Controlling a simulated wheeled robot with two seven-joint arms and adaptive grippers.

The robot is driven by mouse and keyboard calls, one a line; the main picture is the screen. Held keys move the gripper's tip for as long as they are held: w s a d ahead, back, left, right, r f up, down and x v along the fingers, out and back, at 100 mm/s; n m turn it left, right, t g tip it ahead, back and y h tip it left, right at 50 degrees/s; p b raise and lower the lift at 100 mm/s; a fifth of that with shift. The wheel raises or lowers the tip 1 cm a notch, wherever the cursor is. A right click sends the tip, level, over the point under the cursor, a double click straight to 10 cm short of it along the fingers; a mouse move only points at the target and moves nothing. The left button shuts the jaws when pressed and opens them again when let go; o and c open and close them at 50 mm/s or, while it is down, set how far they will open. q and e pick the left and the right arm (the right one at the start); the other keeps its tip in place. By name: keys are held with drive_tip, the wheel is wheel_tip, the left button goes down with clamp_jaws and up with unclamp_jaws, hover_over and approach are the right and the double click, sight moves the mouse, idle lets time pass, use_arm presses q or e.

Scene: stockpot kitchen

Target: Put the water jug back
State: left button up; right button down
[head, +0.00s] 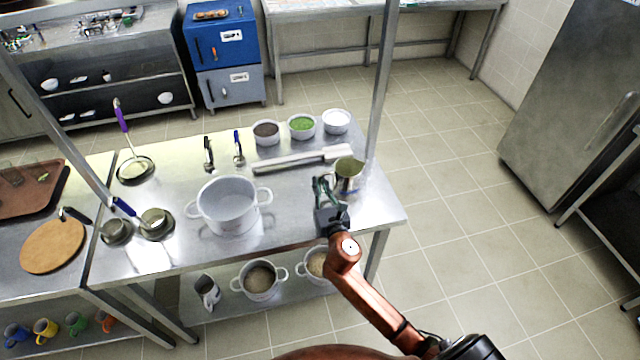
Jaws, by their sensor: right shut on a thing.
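The water jug (349,180) appears to be the shiny metal vessel near the right end of the steel table (385,212); its inside looks greenish. It stands upright, and I cannot tell whether its base touches the table. My right gripper (322,186) is at the jug's left side, shut on it, apparently at the handle; the grip itself is small and partly hidden. My left gripper is out of view.
A large empty pot (229,207) stands left of my gripper. Behind are a long metal tray (295,161) and bowls of dark (266,133), green (301,126) and white (336,121) contents. A thin upright post (380,85) rises close behind the jug.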

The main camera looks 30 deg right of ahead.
drive_tip(key=c, duration=2)
unclamp_jaws()
drive_tip(key=shift+c, duration=0.2)
drive_tip(key=shift+r, duration=0.15)
drive_tip(key=p+v, duration=0.1)
drive_tip(key=v, duration=1.1)
